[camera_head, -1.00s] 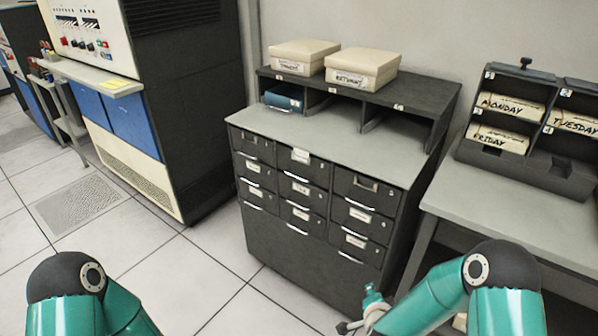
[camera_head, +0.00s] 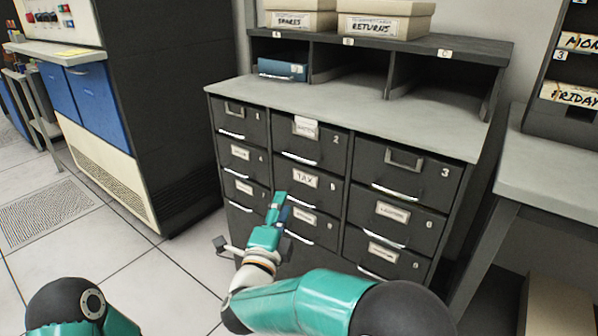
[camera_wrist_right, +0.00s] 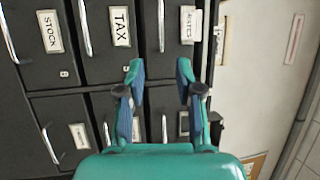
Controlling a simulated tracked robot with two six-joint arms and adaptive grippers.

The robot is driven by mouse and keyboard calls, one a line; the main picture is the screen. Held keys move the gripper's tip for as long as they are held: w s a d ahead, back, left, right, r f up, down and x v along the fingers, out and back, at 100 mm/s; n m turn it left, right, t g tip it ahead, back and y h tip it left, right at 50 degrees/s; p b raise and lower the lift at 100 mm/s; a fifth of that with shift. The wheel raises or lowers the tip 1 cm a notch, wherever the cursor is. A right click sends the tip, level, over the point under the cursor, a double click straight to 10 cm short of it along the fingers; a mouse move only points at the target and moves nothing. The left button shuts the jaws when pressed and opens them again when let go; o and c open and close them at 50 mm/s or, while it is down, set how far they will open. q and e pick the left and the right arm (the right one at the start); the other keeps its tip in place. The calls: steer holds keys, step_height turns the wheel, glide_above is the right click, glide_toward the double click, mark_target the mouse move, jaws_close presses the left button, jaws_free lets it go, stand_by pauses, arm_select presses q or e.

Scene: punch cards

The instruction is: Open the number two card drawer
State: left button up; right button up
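The number two drawer (camera_head: 322,146) is the top middle drawer of the dark card cabinet, and it looks closed. Its white bar handle (camera_head: 297,158) sits below its label. In the right wrist view, which is turned sideways, its handle (camera_wrist_right: 161,26) shows at the top centre. The TAX drawer (camera_head: 318,196) is directly below it. My right gripper (camera_head: 277,206) is in front of the cabinet, low and left of that handle, over the TAX drawer. In the right wrist view its fingers (camera_wrist_right: 159,72) are spread with nothing between them. My left gripper is out of view; only its arm shows.
The grey cabinet top (camera_head: 370,110) is clear, with a shelf unit (camera_head: 390,48) behind it holding a blue box (camera_head: 283,69) and cream boxes. A grey table (camera_head: 545,165) stands at the right. Free floor lies at the left.

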mark_target(297, 159)
steer(key=shift+p+x, duration=4.75)
steer(key=shift+x, duration=3.5)
steer(key=shift+r, duration=0.15)
steer(key=shift+c, duration=0.2)
jaws_close()
